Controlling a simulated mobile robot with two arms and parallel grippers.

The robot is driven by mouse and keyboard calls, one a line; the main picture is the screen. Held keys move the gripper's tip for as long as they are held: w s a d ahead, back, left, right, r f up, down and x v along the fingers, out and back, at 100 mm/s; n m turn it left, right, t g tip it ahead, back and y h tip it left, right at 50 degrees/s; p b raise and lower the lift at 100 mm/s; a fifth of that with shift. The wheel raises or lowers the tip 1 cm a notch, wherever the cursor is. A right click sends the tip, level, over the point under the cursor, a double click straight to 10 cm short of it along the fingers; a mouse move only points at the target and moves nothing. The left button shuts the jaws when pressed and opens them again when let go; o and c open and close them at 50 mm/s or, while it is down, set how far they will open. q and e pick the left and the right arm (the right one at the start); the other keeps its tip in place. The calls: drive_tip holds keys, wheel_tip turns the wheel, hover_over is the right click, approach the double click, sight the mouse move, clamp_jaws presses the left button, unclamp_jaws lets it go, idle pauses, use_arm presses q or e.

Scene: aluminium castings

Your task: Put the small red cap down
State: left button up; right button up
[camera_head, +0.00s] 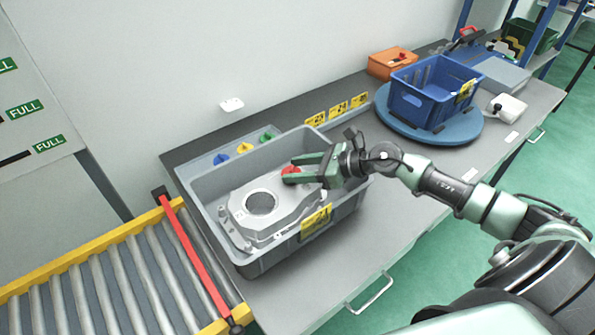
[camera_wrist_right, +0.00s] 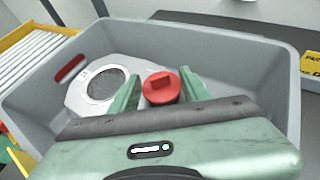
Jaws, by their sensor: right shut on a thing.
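My right gripper (camera_head: 307,169) is over the grey crate (camera_head: 268,263), shut on the small red cap (camera_head: 290,171). In the right wrist view the red cap (camera_wrist_right: 161,87) sits between the two green fingertips (camera_wrist_right: 160,92). A silver aluminium casting (camera_head: 283,213) with a large round opening lies in the crate below the gripper. The casting (camera_wrist_right: 97,118) also shows in the right wrist view, partly hidden by the gripper. I cannot tell whether the cap touches the casting. My left gripper is not in view.
Blue, yellow and green caps (camera_head: 244,147) stand on a grey strip behind the crate. A blue crate (camera_head: 417,106) rests on a blue round turntable (camera_head: 464,131). An orange box (camera_head: 380,67) stands at the back. A roller conveyor (camera_head: 120,284) with a red bar lies at left.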

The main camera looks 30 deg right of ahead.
drive_tip(key=shift+f, duration=0.7)
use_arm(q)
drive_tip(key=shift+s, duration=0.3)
